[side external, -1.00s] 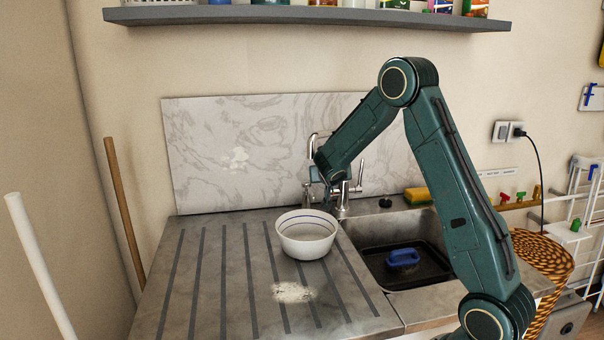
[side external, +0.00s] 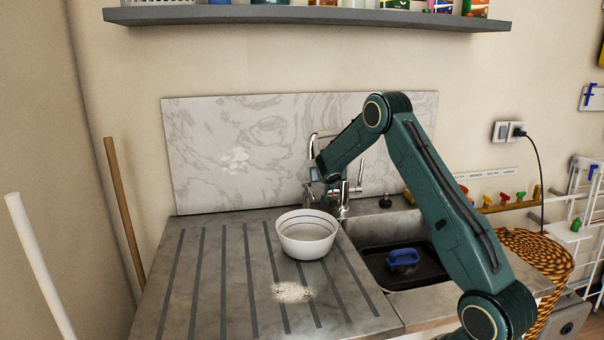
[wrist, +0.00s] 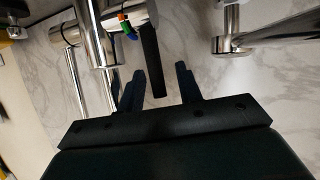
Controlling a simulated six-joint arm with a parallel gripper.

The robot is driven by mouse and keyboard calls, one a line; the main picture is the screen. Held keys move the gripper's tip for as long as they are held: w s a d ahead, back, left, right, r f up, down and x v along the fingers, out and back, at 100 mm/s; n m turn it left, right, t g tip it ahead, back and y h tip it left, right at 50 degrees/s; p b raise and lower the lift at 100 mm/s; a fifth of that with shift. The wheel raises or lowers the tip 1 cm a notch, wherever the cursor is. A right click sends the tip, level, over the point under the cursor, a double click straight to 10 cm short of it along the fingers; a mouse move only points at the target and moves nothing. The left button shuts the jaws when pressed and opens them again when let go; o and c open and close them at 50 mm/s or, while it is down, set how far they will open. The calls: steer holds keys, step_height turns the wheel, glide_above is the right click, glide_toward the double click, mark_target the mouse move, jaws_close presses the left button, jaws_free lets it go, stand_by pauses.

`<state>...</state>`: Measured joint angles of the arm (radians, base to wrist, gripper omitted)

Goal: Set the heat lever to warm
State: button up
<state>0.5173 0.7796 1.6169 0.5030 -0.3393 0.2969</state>
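The heat lever (wrist: 151,60) is a dark bar on the chrome tap (wrist: 101,30), with small red, green and blue marks (wrist: 126,27) beside its base. It shows in the wrist view, its free end reaching between the fingers of my gripper (wrist: 160,70). The fingers are apart, one on each side of the lever, with a gap visible on both sides. In the side view my gripper (side external: 327,192) is at the tap (side external: 345,195) behind the sink. The lever cannot be made out there.
A white bowl (side external: 306,240) stands on the grooved drainboard (side external: 215,290) left of the sink. A dark tray (side external: 425,268) with a blue-handled brush (side external: 403,258) lies in the sink. A marble splashback (side external: 235,150) is close behind the tap, and a shelf (side external: 310,17) hangs above.

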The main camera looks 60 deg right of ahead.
steer(key=shift+w+d+f, duration=0.1)
steer(key=shift+d, duration=0.1)
jaws_close()
stand_by(0.4)
steer(key=shift+s+a+t+h, duration=0.25)
steer(key=shift+s+t+h, duration=0.05)
steer(key=shift+h, duration=0.2)
